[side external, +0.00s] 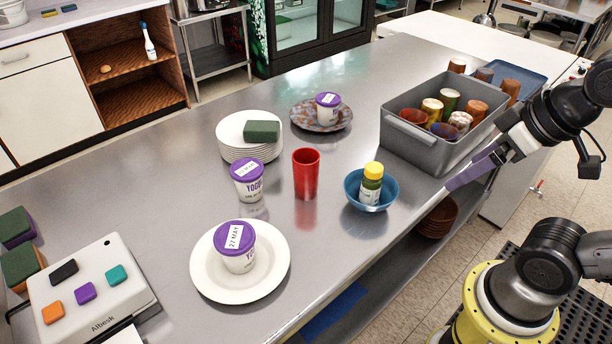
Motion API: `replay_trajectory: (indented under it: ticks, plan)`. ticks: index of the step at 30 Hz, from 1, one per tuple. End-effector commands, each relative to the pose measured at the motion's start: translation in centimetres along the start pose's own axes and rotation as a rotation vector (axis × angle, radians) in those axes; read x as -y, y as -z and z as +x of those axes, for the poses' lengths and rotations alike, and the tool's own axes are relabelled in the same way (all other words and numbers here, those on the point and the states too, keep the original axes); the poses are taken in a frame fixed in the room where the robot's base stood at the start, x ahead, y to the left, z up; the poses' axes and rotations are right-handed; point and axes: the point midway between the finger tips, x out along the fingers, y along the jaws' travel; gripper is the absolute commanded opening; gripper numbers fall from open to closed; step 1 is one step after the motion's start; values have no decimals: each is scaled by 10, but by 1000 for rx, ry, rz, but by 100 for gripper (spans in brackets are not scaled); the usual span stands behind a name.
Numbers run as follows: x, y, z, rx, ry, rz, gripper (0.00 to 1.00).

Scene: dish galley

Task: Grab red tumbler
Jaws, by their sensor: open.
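The red tumbler (306,174) stands upright on the steel counter, near the middle of the side external view. Its open rim faces up and nothing touches it. My gripper (466,173) is at the right, by the counter's front edge and in front of the grey bin. It is open, well to the right of the tumbler and apart from it. The gap between its fingers is hard to make out from this angle.
A blue bowl (353,190) with a yellow-capped jar (371,183) stands right of the tumbler, towards my gripper. A yogurt tub (247,181) is close on its left. A plate stack (235,148) stands behind left. A grey bin (400,150) holds several cups.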

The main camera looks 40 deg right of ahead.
Motion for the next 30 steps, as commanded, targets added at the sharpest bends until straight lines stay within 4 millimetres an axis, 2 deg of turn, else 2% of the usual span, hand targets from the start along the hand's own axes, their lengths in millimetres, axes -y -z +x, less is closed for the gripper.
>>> replay_trajectory:
  ticks: [4,8,12,17,23,27,30]
  plan:
    - [0,-3,-2,19,1,-48,100]
    - [0,23,-23,5,1,-128,100]
    - [4,69,-38,41,13,-234,100]
    - [13,128,-38,110,38,-359,100]
    - [32,198,-8,209,80,-497,100]
    - [50,236,30,283,111,-576,100]
    - [64,255,64,334,131,-618,100]
